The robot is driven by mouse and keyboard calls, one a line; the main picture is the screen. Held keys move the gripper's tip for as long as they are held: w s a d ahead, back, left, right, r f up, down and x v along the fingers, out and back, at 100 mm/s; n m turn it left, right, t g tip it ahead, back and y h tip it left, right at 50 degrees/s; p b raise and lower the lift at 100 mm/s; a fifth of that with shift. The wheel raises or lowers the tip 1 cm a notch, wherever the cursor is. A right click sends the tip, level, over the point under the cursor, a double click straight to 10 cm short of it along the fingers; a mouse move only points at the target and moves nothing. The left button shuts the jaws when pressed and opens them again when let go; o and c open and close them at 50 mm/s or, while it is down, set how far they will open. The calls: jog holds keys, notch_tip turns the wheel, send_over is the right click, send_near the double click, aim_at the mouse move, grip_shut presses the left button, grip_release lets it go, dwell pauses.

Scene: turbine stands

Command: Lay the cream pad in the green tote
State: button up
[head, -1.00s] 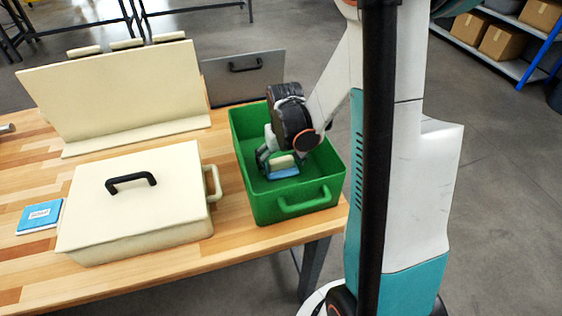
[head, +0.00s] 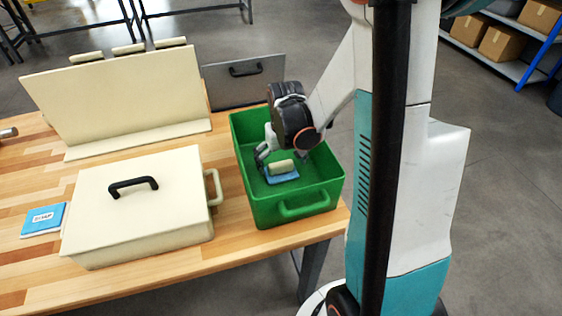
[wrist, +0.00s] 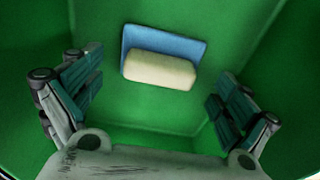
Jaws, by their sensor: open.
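The cream pad (head: 281,167) is a small rounded block inside the green tote (head: 290,210). In the wrist view the pad (wrist: 160,70) lies against a flat blue piece (wrist: 189,45) on the tote floor. My gripper (head: 275,155) reaches down into the tote. In the wrist view its two fingers (wrist: 150,103) are spread wide, one on each side, with nothing between them. The pad is beyond the fingertips and apart from them.
A cream box with a black-handled lid (head: 140,205) stands left of the tote. A cream upright panel (head: 125,90) and a grey panel (head: 245,80) stand behind. A blue booklet (head: 43,219) lies at the left. The table's front edge is close to the tote.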

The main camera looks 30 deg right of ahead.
aim_at(282, 165)
jog(key=shift+s+a+r+p, duration=0.15)
jog(key=shift+r+p, duration=0.6)
jog(key=shift+r, duration=0.4)
jog(key=shift+s+d+r+p, duration=0.15)
jog(key=shift+r+p, duration=0.55)
jog(key=shift+r, duration=0.45)
jog(key=shift+a, duration=0.1)
